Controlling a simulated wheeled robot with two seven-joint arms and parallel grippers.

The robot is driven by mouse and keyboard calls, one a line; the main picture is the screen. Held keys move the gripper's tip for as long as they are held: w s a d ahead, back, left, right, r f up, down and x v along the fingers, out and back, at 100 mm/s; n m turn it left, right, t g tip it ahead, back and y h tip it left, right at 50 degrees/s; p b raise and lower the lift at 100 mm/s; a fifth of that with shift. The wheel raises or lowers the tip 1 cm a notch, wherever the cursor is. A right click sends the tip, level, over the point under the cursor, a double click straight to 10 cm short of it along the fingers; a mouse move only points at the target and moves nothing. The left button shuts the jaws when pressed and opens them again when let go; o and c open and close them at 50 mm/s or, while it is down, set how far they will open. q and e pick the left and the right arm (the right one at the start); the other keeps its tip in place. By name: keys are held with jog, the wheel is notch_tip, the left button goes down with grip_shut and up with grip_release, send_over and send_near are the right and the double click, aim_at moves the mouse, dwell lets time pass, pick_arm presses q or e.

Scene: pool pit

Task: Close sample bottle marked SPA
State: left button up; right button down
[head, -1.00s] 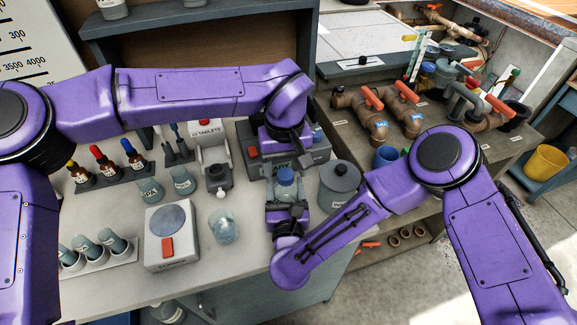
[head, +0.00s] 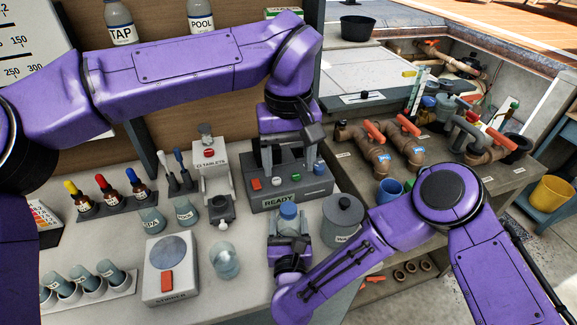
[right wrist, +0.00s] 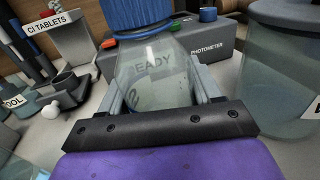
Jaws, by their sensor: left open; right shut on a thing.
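My right gripper (head: 289,238) is shut on a clear bottle (right wrist: 150,75) with a ribbed blue cap (head: 288,211), held upright over the bench in front of the photometer. The cap sits on the bottle's neck; it also shows at the top of the right wrist view (right wrist: 138,14). I cannot tell how tight it is. No SPA mark is readable on this bottle. My left gripper (head: 290,172) is open and empty, pointing down above the cap and apart from it. A small grey-green container marked SPA (head: 151,221) stands left on the bench, beside one marked POOL (head: 185,212).
The photometer (head: 290,192) showing READY is behind the bottle. A lidded grey pot (head: 342,222) stands close at right. TAP (head: 120,24) and POOL (head: 201,17) bottles stand on the shelf.

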jog(key=shift+f, duration=0.15)
pick_arm(q)
jog(key=shift+f, duration=0.1)
pick_arm(e)
jog(key=shift+c, duration=0.7)
grip_release()
pick_arm(q)
notch_tip(320, 180, down, 4)
jog(key=b, duration=0.4)
pick_arm(e)
jog(key=s, duration=0.9)
jog(key=shift+s+d, duration=0.15)
jog(key=shift+s, duration=0.1)
jog(key=shift+s+d, duration=0.1)
jog(key=shift+s, duration=0.4)
